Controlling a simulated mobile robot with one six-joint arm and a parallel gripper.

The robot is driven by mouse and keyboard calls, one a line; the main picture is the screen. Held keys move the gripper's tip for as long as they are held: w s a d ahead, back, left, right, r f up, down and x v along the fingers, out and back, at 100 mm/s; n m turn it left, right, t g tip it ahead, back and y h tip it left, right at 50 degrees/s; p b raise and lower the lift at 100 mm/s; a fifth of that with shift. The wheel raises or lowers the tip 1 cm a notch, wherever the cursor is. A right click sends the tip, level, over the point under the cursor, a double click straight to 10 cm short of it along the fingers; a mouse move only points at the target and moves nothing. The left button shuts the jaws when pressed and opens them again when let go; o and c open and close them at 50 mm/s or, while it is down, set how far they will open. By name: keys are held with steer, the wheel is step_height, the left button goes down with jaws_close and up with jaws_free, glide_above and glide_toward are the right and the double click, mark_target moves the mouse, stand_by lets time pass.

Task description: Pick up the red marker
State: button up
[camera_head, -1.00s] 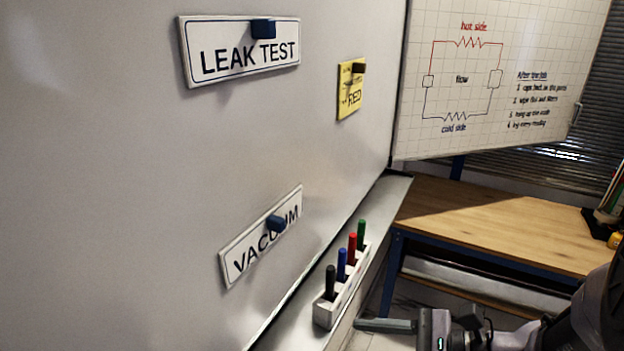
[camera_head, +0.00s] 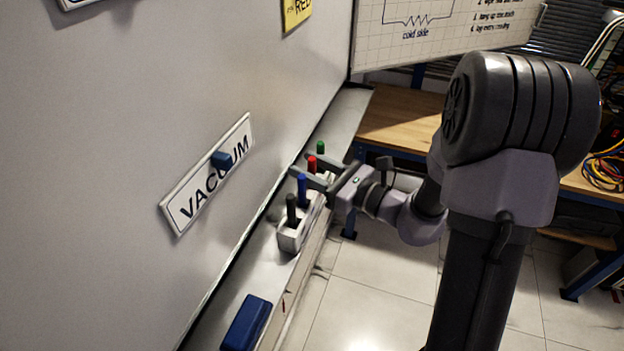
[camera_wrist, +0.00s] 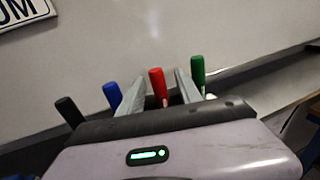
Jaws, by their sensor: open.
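The red marker (camera_head: 312,162) stands upright in the white holder (camera_head: 289,240) on the whiteboard's ledge, between the blue marker (camera_head: 302,188) and the green marker (camera_head: 321,147). My gripper (camera_head: 303,165) reaches in from the right with its fingers pointing at the board. In the wrist view, the red marker (camera_wrist: 157,82) stands between my two open fingers (camera_wrist: 160,78), with a gap on each side. The green marker (camera_wrist: 198,72) is close outside the right finger. The blue marker (camera_wrist: 113,95) is outside the left finger. The red marker's lower part is hidden by my gripper.
A black marker (camera_head: 291,209) stands at the holder's near end. A blue block (camera_head: 246,322) lies on the ledge nearer to me. The whiteboard (camera_head: 120,120) rises behind the markers, with a VACUUM sign (camera_head: 205,178) on it. A wooden bench (camera_head: 400,118) stands beyond.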

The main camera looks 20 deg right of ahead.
steer(key=shift+x, duration=1.05)
jaws_close()
